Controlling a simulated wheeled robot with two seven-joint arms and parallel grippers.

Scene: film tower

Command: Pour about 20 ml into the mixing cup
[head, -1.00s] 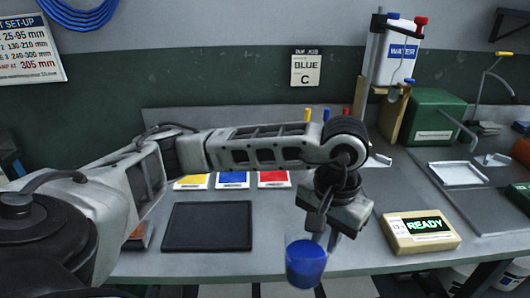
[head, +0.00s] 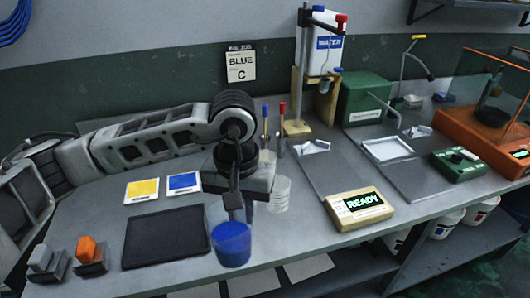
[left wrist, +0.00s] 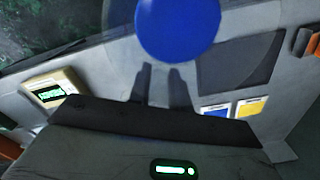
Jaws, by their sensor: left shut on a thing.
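A clear cup of blue liquid (head: 231,245) is held by my left gripper (head: 236,212) in front of the dark mat's right end, near the bench's front edge. The cup looks about upright. In the left wrist view the round blue liquid surface (left wrist: 178,28) shows just beyond the fingers of my left gripper (left wrist: 160,75). A clear cup with marked rings (head: 281,194), perhaps the mixing cup, stands on the bench behind and right of the gripper, partly hidden by it. I see no liquid colour in it. My right gripper is not in view.
A tan READY box (head: 358,208) sits to the right. A dark mat (head: 165,236), a yellow card (head: 142,188) and a blue card (head: 184,182) lie left. A water bottle on a stand (head: 322,55) and a green box (head: 365,98) are behind.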

